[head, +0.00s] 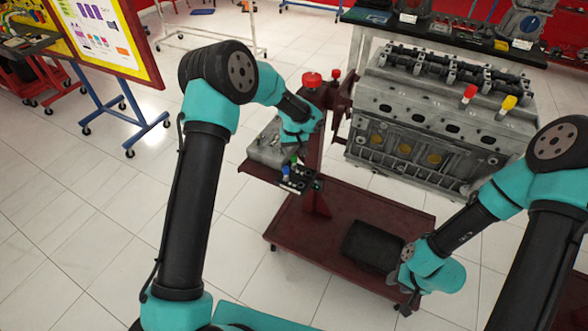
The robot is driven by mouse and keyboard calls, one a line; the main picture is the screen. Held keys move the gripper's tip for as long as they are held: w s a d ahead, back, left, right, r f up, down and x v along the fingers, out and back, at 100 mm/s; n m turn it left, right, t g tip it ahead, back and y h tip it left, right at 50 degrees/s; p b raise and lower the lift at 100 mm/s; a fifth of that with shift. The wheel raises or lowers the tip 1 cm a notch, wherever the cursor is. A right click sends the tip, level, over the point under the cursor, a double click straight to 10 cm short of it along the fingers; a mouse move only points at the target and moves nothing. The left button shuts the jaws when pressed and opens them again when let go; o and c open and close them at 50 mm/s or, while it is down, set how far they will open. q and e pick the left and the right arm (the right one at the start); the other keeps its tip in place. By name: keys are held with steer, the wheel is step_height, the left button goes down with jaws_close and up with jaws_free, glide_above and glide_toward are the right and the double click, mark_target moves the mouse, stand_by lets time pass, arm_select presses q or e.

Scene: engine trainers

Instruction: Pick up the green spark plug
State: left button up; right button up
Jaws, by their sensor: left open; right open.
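The green spark plug (294,159) is small in the head view, on the small side tray (255,171) of the red stand. A blue plug (286,172) stands just below it in the picture. My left gripper (291,149) points down at the green plug, very close above it and partly hiding it. It is open; whether it touches the plug cannot be told. My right gripper (396,285) is open and empty, low beside a black box on the cart. A red plug (469,93) and a yellow plug (507,104) stand on the engine block (420,120).
A black holder (300,183) lies on the side tray's front part. The black box (372,246) lies on the red cart base (320,235). A red post rises right of my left gripper. A dark bench stands behind the engine.

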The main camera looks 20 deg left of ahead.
mark_target(294, 156)
arm_select(q)
steer(key=shift+f, duration=2.4)
steer(key=shift+c, duration=0.3)
jaws_close()
